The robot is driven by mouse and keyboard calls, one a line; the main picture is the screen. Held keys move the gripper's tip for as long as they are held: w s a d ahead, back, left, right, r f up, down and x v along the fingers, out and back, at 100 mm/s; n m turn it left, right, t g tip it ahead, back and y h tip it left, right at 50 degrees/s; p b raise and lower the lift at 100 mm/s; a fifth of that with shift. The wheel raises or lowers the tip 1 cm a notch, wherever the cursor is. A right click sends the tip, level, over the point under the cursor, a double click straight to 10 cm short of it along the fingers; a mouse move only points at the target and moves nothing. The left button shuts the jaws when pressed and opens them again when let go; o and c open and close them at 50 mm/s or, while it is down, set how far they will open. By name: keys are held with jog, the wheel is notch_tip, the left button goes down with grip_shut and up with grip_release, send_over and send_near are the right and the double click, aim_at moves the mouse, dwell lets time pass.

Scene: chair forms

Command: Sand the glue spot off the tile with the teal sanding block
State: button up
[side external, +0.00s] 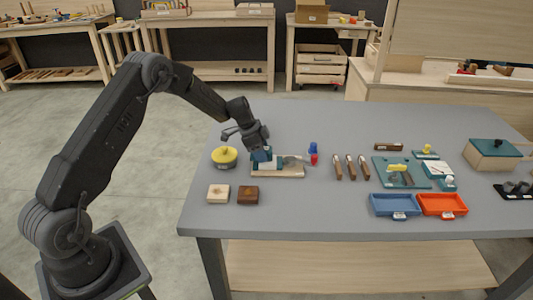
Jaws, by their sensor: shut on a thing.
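I cannot tell if the block touches the board. A pale square tile (218,194) with a small mark lies flat at the front left, beside a brown square tile (248,195). I cannot tell which tile the task means or make out glue on it.
A yellow-topped round tin (225,157) stands left of my gripper. Blue and red small items (313,153) stand right of the board, then several brown-handled tools (350,167). Blue (394,204) and orange (441,204) trays lie at the front right. The table's front middle is clear.

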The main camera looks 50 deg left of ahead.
jog(key=shift+r, duration=3.7)
